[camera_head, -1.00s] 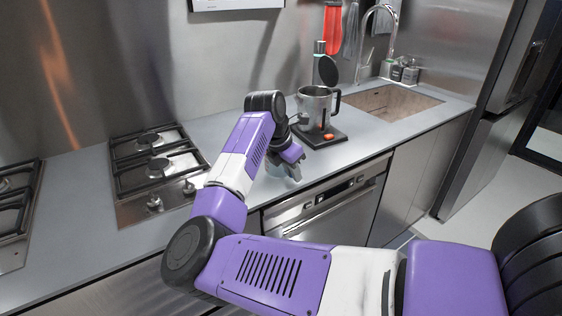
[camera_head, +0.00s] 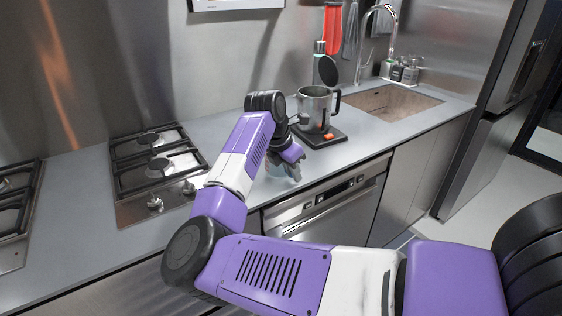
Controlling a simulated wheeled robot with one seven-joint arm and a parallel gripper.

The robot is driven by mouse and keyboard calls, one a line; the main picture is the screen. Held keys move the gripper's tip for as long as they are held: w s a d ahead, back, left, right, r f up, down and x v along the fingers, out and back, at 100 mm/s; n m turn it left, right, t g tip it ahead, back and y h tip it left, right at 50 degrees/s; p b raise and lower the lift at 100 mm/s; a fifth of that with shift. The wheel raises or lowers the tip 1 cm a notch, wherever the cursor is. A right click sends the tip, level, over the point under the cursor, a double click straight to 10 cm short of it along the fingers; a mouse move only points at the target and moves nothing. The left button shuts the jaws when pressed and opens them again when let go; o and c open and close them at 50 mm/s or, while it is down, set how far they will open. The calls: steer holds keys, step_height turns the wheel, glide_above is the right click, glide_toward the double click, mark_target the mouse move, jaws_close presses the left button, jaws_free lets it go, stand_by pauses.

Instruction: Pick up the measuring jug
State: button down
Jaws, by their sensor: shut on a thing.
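A pale, see-through vessel that looks like the measuring jug (camera_head: 283,172) is at the front of the grey counter, mostly hidden behind my wrist. My gripper (camera_head: 290,160) points down at it and is shut on it. The fingers are largely hidden by my arm, so the exact grip does not show. I cannot tell whether the jug touches the counter.
A steel kettle-like pot (camera_head: 315,108) with its lid raised stands on a black base (camera_head: 325,139) close to the right of my gripper. A gas hob (camera_head: 150,170) lies left. The sink (camera_head: 385,102) is back right. Some counter between hob and base is clear.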

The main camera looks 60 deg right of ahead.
steer(key=shift+r, duration=0.2)
step_height(320, 180, up, 20)
steer(key=b, duration=0.1)
stand_by(0.6)
steer(key=shift+f, duration=0.1)
